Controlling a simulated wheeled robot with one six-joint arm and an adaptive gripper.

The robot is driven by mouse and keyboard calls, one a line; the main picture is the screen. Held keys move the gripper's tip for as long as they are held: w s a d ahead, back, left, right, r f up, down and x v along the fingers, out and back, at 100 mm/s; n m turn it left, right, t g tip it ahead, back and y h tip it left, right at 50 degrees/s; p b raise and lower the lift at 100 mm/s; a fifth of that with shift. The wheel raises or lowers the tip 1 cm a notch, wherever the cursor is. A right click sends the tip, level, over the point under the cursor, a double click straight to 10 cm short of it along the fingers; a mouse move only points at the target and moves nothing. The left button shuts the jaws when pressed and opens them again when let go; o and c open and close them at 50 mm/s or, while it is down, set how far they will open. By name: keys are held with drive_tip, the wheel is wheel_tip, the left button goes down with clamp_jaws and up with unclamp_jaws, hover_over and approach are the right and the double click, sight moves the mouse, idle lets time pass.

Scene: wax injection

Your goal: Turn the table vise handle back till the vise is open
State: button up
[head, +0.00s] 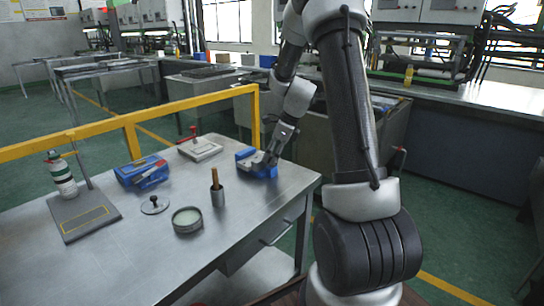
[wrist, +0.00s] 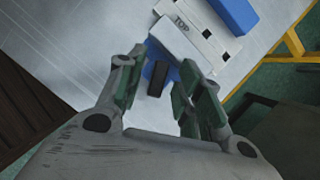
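The blue table vise (head: 262,171) stands at the right end of the metal table, partly hidden by my gripper (head: 275,147). In the wrist view, blue vise parts (wrist: 237,14) lie on both sides of a white block (wrist: 185,38) marked "TOP". A short dark bar, seemingly the vise handle (wrist: 158,79), points toward my gripper (wrist: 162,72). The gripper's two green-padded fingers are spread on either side of this bar, with gaps showing. I cannot tell whether a finger touches it.
On the table (head: 130,262) are a blue box-like item (head: 140,171), a white plate with a red handle (head: 200,149), a round tin (head: 187,220), a dark cup with a stick (head: 217,195), and a bottle (head: 62,175). A yellow rail (head: 190,107) runs behind.

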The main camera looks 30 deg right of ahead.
drive_tip(key=shift+a+f, duration=0.1)
drive_tip(key=shift+f, duration=0.1)
drive_tip(key=shift+c, duration=0.4)
clamp_jaws()
drive_tip(key=n+g, duration=0.1)
drive_tip(key=n, duration=0.2)
drive_tip(key=n+g+y, duration=0.1)
drive_tip(key=n, duration=0.2)
drive_tip(key=shift+w+n, duration=0.1)
drive_tip(key=shift+n, duration=0.2)
drive_tip(key=n+g, duration=0.2)
drive_tip(key=n, duration=0.3)
drive_tip(key=shift+n, duration=0.3)
drive_tip(key=shift+g, duration=0.3)
